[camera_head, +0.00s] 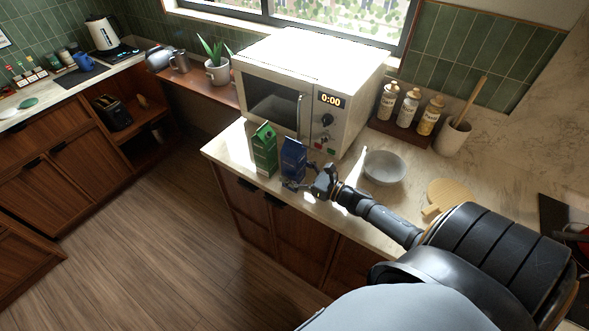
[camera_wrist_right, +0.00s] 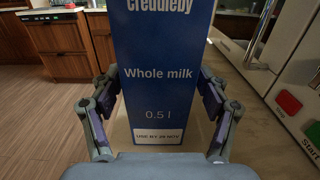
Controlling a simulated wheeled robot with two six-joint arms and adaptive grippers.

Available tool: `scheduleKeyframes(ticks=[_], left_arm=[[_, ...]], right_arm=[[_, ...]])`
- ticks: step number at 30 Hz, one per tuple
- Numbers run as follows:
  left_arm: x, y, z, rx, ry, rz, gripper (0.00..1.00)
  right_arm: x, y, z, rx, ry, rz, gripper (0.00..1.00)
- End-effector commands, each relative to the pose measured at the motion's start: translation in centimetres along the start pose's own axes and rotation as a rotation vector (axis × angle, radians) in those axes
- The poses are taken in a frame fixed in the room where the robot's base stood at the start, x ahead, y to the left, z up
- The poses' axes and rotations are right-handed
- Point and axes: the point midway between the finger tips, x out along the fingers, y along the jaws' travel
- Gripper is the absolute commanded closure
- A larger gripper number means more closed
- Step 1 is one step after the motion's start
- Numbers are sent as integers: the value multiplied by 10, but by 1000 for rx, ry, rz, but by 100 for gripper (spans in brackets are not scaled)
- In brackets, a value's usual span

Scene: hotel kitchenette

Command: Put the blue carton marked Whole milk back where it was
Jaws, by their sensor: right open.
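The blue carton marked Whole milk (camera_head: 292,160) stands upright on the light counter in front of the microwave. It fills the middle of the right wrist view (camera_wrist_right: 163,75), with its label facing me. My right gripper (camera_head: 297,186) is low at the carton's near side. In the right wrist view its open fingers (camera_wrist_right: 160,118) stand on either side of the carton, with a gap showing at least on the left. A green carton (camera_head: 264,150) stands just left of the blue one. My left gripper is not in view.
The white microwave (camera_head: 300,85) stands close behind the cartons. A grey bowl (camera_head: 384,168) and a wooden board (camera_head: 452,193) lie to the right. Bottles (camera_head: 409,106) on a tray and a utensil crock (camera_head: 452,136) stand at the back. The counter's front edge is near the cartons.

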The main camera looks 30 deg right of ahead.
Motion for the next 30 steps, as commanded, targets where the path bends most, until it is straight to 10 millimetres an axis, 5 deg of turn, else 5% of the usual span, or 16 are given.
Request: scheduleKeyframes(ticks=[5,9,18,30], left_arm=[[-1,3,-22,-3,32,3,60],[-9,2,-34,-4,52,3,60],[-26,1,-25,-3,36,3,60],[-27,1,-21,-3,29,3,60]], right_arm=[[-13,0,0,-1,2,3,24],[-44,1,2,0,7,4,24],[-107,0,2,1,2,2,24],[-120,0,1,0,-2,0,24]])
